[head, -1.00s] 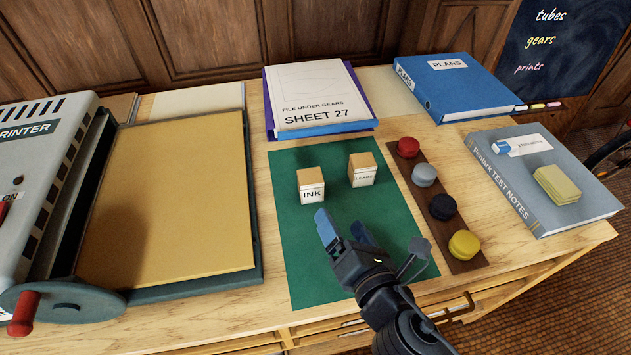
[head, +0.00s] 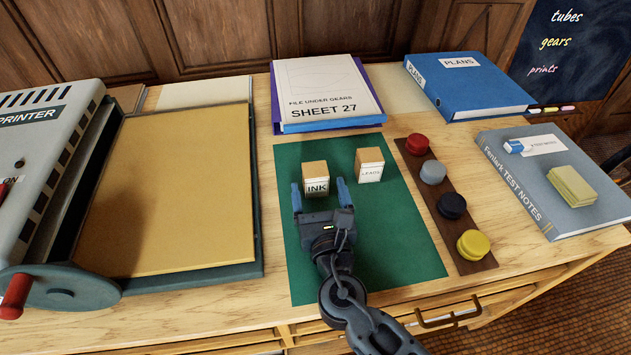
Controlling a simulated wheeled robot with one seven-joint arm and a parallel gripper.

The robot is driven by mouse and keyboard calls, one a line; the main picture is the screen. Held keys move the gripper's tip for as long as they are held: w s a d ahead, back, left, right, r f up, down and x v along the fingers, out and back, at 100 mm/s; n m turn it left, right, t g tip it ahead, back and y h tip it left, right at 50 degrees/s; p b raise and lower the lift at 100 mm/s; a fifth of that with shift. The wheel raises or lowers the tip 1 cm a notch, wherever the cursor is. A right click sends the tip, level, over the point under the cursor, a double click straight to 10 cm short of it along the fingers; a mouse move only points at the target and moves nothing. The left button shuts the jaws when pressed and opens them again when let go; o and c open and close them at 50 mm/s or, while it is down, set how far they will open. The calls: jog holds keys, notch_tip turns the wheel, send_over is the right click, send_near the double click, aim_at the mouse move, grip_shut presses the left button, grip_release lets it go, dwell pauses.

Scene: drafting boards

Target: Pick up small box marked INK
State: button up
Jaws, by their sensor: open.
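The small box marked INK (head: 316,178) stands on the green mat (head: 410,252), with a tan top and a white labelled front. My gripper (head: 319,194) is open, its two blue fingertips spread to the left and right of the INK box as seen in the head view. The jaws look empty. I cannot tell whether the fingers are level with the box or above it, nor whether they touch it. A similar box marked LEADS (head: 370,166) stands to the right, apart from the INK box.
A strip with several round coloured pieces (head: 433,173) lies right of the mat. The SHEET 27 stack (head: 325,95) lies behind it. The printer (head: 45,140) and its yellow board (head: 170,190) fill the left. The blue PLANS binder (head: 470,88) and grey TEST NOTES book (head: 510,185) lie at right.

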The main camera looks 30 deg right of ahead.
aim_at(314, 167)
jog(key=x, duration=0.6)
jog(key=shift+w+d, duration=0.15)
jog(key=shift+w, duration=0.15)
jog(key=c, duration=1)
jog(key=shift+c, duration=0.4)
jog(key=shift+r, duration=0.15)
